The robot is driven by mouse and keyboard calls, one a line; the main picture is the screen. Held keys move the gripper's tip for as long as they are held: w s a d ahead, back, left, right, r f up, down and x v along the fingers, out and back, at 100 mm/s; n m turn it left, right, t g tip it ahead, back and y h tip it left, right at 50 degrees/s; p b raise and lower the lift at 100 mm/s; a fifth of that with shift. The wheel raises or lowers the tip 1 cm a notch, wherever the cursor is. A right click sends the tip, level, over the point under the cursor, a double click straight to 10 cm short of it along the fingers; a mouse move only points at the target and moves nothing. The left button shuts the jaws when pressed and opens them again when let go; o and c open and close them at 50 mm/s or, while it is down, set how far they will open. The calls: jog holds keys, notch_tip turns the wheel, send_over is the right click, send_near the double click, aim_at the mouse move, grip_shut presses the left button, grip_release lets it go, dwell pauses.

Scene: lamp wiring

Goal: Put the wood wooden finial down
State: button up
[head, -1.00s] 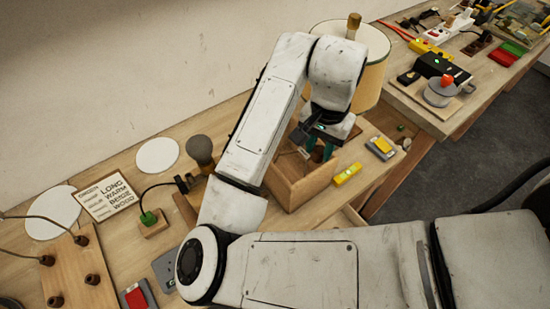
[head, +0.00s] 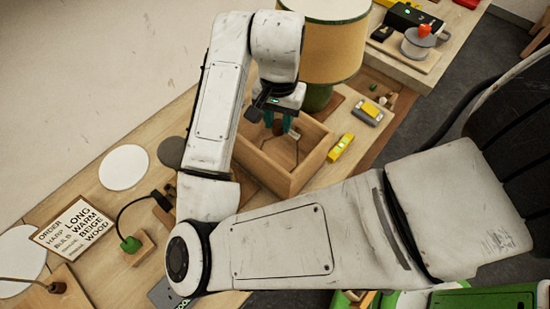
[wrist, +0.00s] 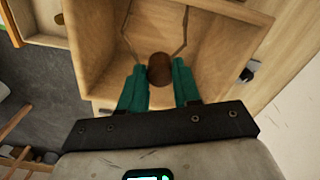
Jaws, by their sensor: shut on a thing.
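The wooden finial (wrist: 160,68) is a small rounded brown piece between the teal fingertips of my gripper (wrist: 160,85) in the wrist view. My gripper is shut on it. In the head view my gripper (head: 280,122) points down over an open wooden box (head: 310,176), with the finial only a small brown spot between the fingers. The box also fills much of the wrist view (wrist: 215,45). A thin bent wire harp (wrist: 182,35) lies in the box beyond the finial. I cannot tell whether the finial touches the box floor.
A lamp with a beige shade (head: 325,50) and green base (head: 318,97) stands close behind the box. A yellow block (head: 341,147) and a grey-yellow item (head: 367,112) lie to its right. An order card (head: 73,224) and white disc (head: 123,167) are at left.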

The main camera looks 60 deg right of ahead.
jog(key=shift+f+b, duration=0.55)
jog(key=shift+f, duration=4.55)
jog(key=shift+f+b, duration=0.35)
jog(key=shift+f, duration=0.05)
jog(key=shift+f, duration=0.25)
jog(key=o, duration=1)
